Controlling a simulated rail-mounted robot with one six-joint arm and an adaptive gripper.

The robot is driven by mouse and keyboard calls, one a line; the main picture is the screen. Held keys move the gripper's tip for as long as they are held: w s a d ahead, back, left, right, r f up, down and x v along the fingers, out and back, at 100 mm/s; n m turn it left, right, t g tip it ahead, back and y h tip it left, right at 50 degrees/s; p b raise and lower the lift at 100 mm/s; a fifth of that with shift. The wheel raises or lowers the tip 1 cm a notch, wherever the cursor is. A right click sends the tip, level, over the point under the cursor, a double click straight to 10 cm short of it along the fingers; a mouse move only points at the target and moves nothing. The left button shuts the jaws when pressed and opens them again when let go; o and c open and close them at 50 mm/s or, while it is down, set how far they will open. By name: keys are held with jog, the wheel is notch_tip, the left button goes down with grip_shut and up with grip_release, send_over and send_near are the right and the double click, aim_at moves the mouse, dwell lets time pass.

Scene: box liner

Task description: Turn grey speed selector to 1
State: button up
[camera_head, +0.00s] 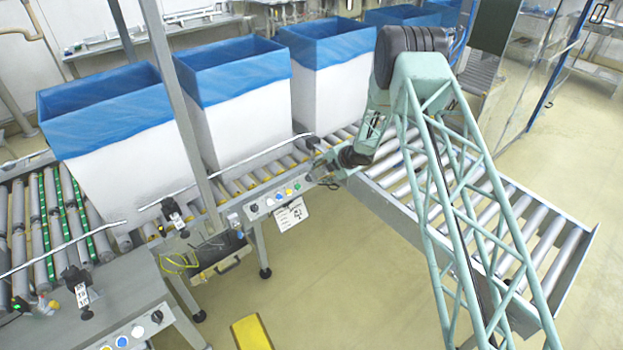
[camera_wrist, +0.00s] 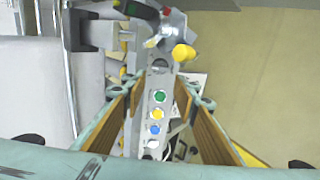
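The control panel (camera_head: 275,200) is a narrow grey bar on the front edge of the conveyor. In the wrist view, the grey selector (camera_wrist: 159,67) is a round knob on this panel (camera_wrist: 145,112), above a row of green (camera_wrist: 160,97), yellow (camera_wrist: 157,114), blue (camera_wrist: 155,129) and white (camera_wrist: 153,145) buttons. My gripper (camera_wrist: 158,88) is open, its brown-padded fingers either side of the panel, with the selector just beyond the tips. No contact is visible. The selector's number marks are too small to read. In the head view my gripper (camera_head: 316,177) is at the panel's right end.
White boxes with blue liners (camera_head: 247,100) stand on the roller conveyor behind the panel. A yellow knob (camera_wrist: 182,52) sticks out close to the selector. A white tag (camera_head: 291,215) hangs below the panel.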

aim_at(310, 178)
jog(key=shift+b+x, duration=0.3)
jog(key=shift+x, duration=4.2)
jog(key=shift+c, duration=0.6)
jog(key=c, duration=0.5)
